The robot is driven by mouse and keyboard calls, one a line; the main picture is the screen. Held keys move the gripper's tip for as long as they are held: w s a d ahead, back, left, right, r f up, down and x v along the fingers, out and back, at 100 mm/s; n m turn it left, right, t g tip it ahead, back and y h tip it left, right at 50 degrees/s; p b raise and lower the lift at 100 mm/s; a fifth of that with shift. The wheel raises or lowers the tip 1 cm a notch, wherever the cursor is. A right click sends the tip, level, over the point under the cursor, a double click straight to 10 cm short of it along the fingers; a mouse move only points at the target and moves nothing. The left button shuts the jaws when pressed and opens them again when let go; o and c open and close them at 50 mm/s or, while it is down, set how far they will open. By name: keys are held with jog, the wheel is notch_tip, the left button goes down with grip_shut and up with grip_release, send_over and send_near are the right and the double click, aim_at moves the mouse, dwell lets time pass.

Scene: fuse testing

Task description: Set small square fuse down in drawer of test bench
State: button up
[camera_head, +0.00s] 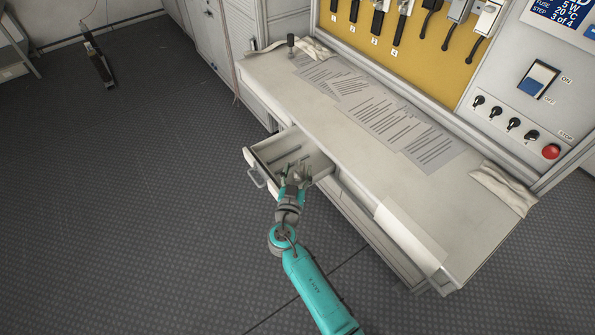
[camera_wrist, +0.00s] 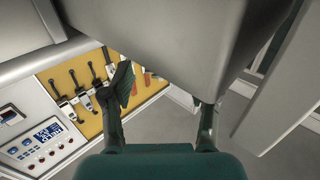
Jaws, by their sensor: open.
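The drawer (camera_head: 262,173) of the test bench (camera_head: 330,122) is pulled out, with its handle toward the left. My gripper (camera_head: 295,170) is at the open drawer, over its inside, and its fingers hide part of it. In the wrist view my gripper (camera_wrist: 164,92) shows its two fingers spread apart, with a large smooth grey surface close in front of them. I see no fuse held between the fingers. I cannot make out the small square fuse in either view; the drawer floor near the fingers is partly hidden.
Printed sheets (camera_head: 375,110) lie on the bench top. A cloth (camera_head: 503,188) lies at its right end. Several fuse testers hang on the yellow panel (camera_head: 426,60), with a red stop button (camera_head: 551,152) at right.

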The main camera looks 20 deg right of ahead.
jog(key=v, duration=1.2)
jog(key=s+d+f+n+g+y, duration=0.1)
jog(key=s+d+f+n+y, duration=0.15)
jog(key=s, duration=0.45)
jog(key=s+d+f+n+g+y, duration=0.15)
jog(key=s+f, duration=0.25)
jog(key=s, duration=0.4)
jog(key=s+d+f+n+g+y, duration=0.1)
jog(key=s+d+f+n+y, duration=0.15)
jog(key=s, duration=0.45)
jog(key=s+r+m+t+y, duration=0.1)
jog(key=s+r+t, duration=0.1)
jog(key=s+r, duration=1.6)
jog(key=shift+s+d+r+y, duration=0.3)
jog(key=shift+d+r+y, duration=0.1)
jog(key=shift+r, duration=0.1)
